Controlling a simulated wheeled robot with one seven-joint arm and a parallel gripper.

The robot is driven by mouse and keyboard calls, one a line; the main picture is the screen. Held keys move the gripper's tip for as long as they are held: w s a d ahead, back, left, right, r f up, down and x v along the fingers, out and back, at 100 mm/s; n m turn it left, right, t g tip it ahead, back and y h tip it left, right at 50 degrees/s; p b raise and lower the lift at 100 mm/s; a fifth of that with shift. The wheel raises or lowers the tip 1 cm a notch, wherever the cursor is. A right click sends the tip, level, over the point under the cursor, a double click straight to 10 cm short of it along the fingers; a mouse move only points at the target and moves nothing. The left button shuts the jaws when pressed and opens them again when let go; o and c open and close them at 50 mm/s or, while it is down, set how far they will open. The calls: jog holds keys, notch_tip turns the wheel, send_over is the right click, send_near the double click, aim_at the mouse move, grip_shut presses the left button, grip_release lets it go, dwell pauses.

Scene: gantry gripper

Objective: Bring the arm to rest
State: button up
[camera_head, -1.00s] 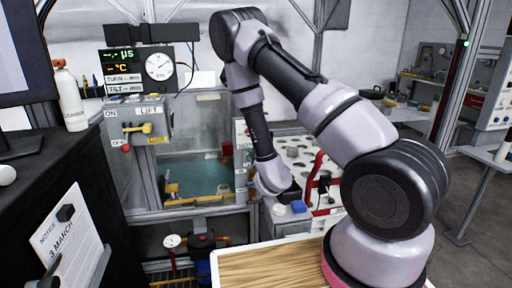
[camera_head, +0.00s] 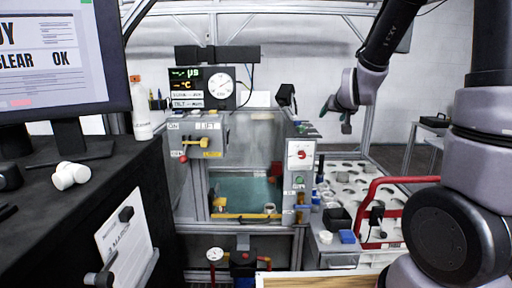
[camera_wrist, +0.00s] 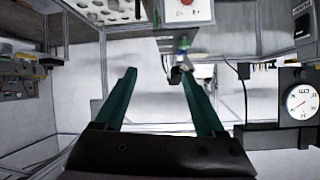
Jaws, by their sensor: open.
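My arm is raised at the right in the head view, with its forearm reaching up and out of the top of the picture. My gripper (camera_head: 336,114) hangs at the end of it, in the air above and behind the white perforated tray (camera_head: 392,182). In the wrist view my gripper (camera_wrist: 158,78) has its two green fingers spread wide apart, with nothing held between them. A grey wall and frame lie beyond the fingers. The upper part of my arm is cut off by the picture's edge.
A glass-walled tank (camera_head: 243,186) with a control panel (camera_head: 302,170) stands in the middle. A dial gauge (camera_head: 221,87) is above it; it also shows in the wrist view (camera_wrist: 300,101). A red tube handle (camera_head: 372,192) rises by the tray. A monitor (camera_head: 60,58) and white bottle (camera_head: 142,112) stand left.

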jog(key=s+r+g+y, duration=0.1)
jog(key=s+r, duration=0.2)
jog(key=s, duration=0.5)
jog(key=s+r+m+g, duration=0.1)
jog(key=s+r, duration=0.3)
jog(key=s, duration=0.5)
jog(key=s+r+m+g+y, duration=0.1)
jog(key=s+r+g, duration=0.2)
jog(key=s, duration=0.6)
jog(key=shift+s+a+r+y, duration=0.2)
jog(key=shift+s+r+y, duration=0.05)
jog(key=shift+y, duration=0.05)
